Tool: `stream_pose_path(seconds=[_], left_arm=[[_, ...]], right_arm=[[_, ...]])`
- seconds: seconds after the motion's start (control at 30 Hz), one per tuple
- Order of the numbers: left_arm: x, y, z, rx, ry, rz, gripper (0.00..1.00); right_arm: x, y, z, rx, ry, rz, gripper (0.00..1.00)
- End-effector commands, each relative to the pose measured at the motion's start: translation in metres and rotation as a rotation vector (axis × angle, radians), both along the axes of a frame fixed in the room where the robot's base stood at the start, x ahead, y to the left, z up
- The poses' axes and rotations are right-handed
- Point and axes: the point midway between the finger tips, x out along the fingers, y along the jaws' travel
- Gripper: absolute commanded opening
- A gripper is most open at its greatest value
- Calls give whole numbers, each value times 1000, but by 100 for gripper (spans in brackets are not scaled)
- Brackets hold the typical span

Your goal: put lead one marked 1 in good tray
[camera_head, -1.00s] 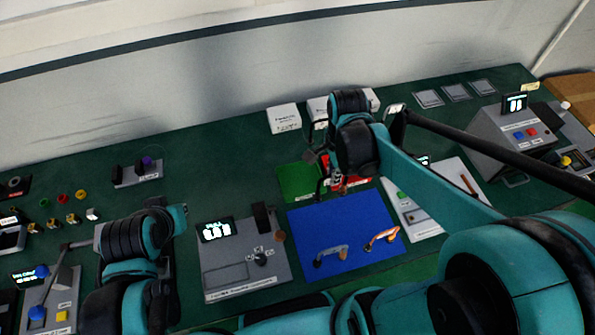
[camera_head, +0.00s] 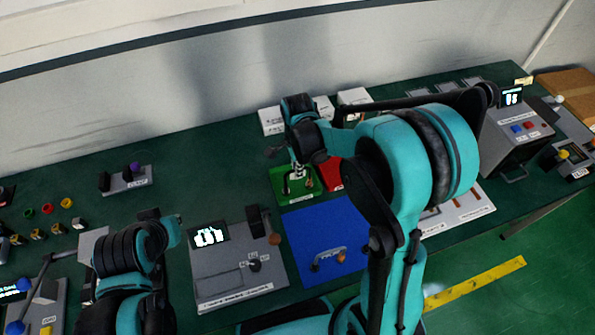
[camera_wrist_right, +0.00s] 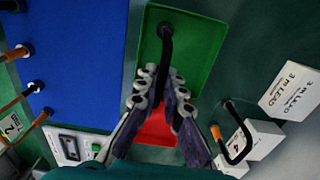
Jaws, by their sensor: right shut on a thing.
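The green tray (camera_head: 283,186) lies behind the blue mat (camera_head: 312,222); it also shows in the right wrist view (camera_wrist_right: 205,48). My right gripper (camera_head: 298,176) is over the green tray. In the right wrist view its fingers (camera_wrist_right: 163,88) are shut on a dark lead (camera_wrist_right: 165,45), which extends over the tray with its far end curving. No number on this lead is readable. Another lead (camera_head: 329,256) lies on the blue mat. My left arm is at the left, but its gripper fingers do not show.
A red tray (camera_head: 332,174) is right of the green tray. White boxes (camera_head: 271,121) stand behind; one box (camera_wrist_right: 238,142) is marked 4. A meter panel (camera_head: 232,268) is left of the mat. My right arm covers the mat's right part.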

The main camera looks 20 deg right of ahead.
Motion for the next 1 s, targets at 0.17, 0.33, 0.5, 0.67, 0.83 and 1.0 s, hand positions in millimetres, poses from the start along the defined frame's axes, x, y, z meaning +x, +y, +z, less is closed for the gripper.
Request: stream_pose_path(seconds=[0.17, 0.33, 0.5, 0.67, 0.83, 1.0], left_arm=[[0, 0, -1, 0, 0, 0, 0], [0, 0, -3, 0, 0, 0, 0], [0, 0, -4, 0, 0, 0, 0], [0, 0, -4, 0, 0, 0, 0], [0, 0, -2, 0, 0, 0, 0], [0, 0, 6, 0, 0, 0, 0]], right_arm=[[0, 0, -4, 0, 0, 0, 0], [0, 0, -6, 0, 0, 0, 0], [0, 0, -7, 0, 0, 0, 29], [0, 0, -7, 0, 0, 0, 29], [0, 0, -4, 0, 0, 0, 29], [0, 0, 18, 0, 0, 0, 29]])
